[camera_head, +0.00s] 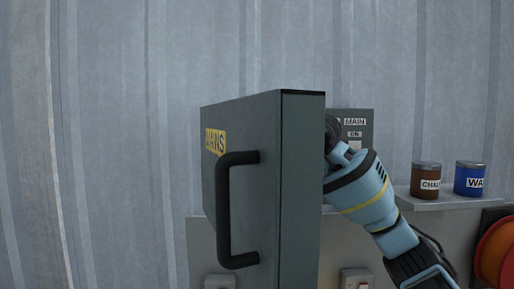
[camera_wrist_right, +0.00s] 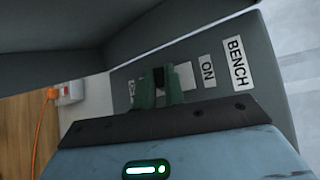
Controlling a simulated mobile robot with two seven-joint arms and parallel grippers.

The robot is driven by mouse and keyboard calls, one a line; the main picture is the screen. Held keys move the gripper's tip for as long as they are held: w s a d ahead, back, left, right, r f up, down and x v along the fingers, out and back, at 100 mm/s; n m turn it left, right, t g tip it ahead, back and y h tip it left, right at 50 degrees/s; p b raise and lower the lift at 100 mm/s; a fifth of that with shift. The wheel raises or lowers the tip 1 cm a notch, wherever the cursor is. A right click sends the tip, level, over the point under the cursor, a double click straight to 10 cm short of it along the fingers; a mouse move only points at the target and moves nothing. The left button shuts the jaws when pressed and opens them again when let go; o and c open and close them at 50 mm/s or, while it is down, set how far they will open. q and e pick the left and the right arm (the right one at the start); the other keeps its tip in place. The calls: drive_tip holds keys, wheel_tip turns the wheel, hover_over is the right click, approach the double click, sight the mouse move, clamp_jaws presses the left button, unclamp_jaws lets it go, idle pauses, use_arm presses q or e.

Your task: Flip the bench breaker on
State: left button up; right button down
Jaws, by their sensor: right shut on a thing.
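The bench breaker's black lever (camera_wrist_right: 158,76) shows between the two green fingers of my right gripper (camera_wrist_right: 160,84) in the right wrist view. The fingers are shut on it. On the grey panel beside it are an "ON" label (camera_wrist_right: 208,71) and a "BENCH" label (camera_wrist_right: 236,63). Another small label (camera_wrist_right: 131,92) is partly hidden, and I cannot tell the lever's position. My left gripper is not in view.
The door with its black handle (camera_head: 226,212) stands between the head camera and the panel. A brown "CHALK" tin (camera_head: 425,183) and a blue tin (camera_head: 468,180) stand on a ledge (camera_head: 440,203) at right. An orange reel (camera_head: 496,252) hangs below.

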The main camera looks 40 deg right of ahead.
drive_tip(key=shift+d+r+m+g, duration=0.1)
drive_tip(key=shift+r+m+g, duration=0.2)
idle(0.4)
drive_tip(key=c, duration=1.5)
unclamp_jaws()
drive_tip(key=shift+f, duration=0.1)
drive_tip(key=shift+v, duration=3.9)
drive_tip(key=shift+w+d, duration=0.1)
drive_tip(key=shift+d, duration=0.05)
